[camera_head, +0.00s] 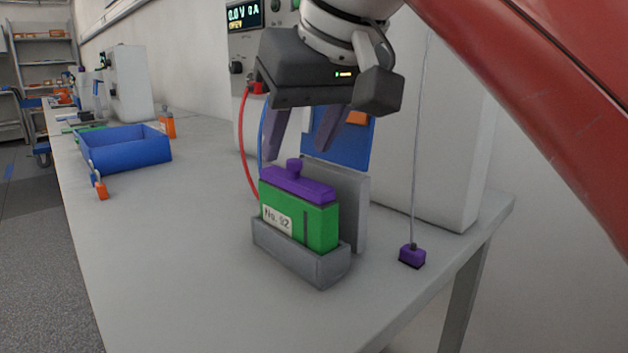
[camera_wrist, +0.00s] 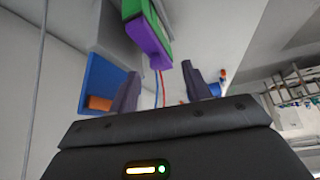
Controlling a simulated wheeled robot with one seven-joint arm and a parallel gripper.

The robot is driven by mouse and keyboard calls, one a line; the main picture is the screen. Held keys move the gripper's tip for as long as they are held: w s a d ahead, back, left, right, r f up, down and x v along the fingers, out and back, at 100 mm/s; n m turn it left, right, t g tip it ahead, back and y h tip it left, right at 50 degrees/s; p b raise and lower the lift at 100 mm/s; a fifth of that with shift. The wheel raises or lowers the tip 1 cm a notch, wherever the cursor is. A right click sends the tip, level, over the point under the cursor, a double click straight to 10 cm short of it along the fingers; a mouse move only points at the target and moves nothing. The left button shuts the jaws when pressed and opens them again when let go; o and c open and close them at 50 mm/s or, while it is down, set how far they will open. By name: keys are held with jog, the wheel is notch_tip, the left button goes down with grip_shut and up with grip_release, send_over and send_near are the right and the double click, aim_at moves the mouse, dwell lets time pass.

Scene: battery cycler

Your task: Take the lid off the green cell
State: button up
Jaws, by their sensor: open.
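In the wrist view the green cell (camera_wrist: 134,10) and the purple lid (camera_wrist: 146,38) show at the top, beyond the open fingers (camera_wrist: 162,75).
A white cycler cabinet with a display (camera_head: 245,14) stands behind, with red (camera_head: 243,140) and blue leads hanging near the cell. A purple block (camera_head: 412,255) on a cord lies at the right. A blue bin (camera_head: 126,150) stands at left. The front bench is clear.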

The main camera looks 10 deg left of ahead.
aim_at(293, 160)
jog(key=b+x, duration=0.1)
jog(key=x, duration=0.3)
jog(key=shift+w+a+f, duration=0.1)
jog(key=shift+w+f, duration=0.15)
jog(key=shift+w, duration=0.1)
jog(key=c, duration=1)
